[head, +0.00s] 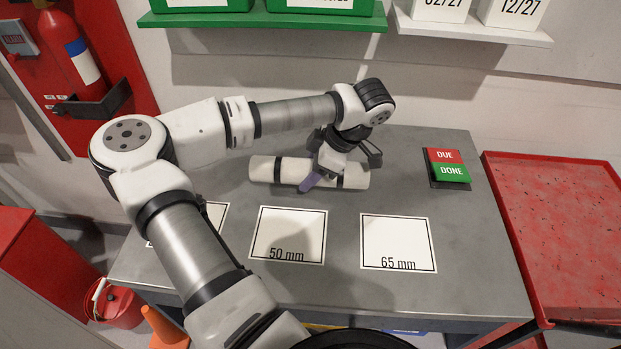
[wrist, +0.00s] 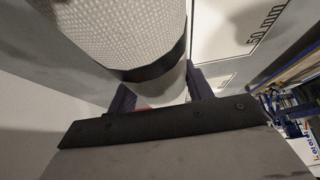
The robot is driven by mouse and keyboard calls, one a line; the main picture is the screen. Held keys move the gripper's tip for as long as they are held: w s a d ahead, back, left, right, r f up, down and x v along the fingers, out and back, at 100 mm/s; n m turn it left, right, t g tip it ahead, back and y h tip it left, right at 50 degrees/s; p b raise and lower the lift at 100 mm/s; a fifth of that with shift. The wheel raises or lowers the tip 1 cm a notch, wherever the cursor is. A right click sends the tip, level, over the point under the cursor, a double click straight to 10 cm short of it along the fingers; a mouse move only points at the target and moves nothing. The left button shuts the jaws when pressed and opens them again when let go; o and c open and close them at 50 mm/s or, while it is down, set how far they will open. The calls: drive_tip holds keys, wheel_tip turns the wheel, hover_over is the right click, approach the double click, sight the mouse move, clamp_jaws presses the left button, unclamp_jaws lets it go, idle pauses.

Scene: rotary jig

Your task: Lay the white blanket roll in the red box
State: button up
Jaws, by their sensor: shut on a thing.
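The white blanket roll (head: 266,169) lies lengthwise across the back of the grey table, with dark bands around it. It also shows in the wrist view (wrist: 115,30), between the two purple fingers. My gripper (head: 318,178) is shut on the roll near its middle, from above; it also shows in the wrist view (wrist: 160,92). I cannot tell whether the roll touches the table or is just above it. A red, shallow, rimmed box or tray (head: 565,235) stands right of the table, and its visible inside is empty. Another red box-like body (head: 45,265) is at the lower left.
The grey table (head: 462,250) bears white marked cards, including 50 mm (head: 290,232) and 65 mm (head: 398,240). A red-green DUE/DONE sign (head: 447,168) stands between roll and right-hand red tray. Shelves with green bins (head: 265,18) and white boxes hang above.

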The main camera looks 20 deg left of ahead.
drive_tip(key=shift+f, duration=1.95)
drive_tip(key=shift+f, duration=0.1)
drive_tip(key=shift+f, duration=0.15)
drive_tip(key=o, duration=1.5)
drive_tip(key=shift+c, duration=0.2)
drive_tip(key=shift+r+p, duration=0.2)
drive_tip(key=shift+p, duration=0.45)
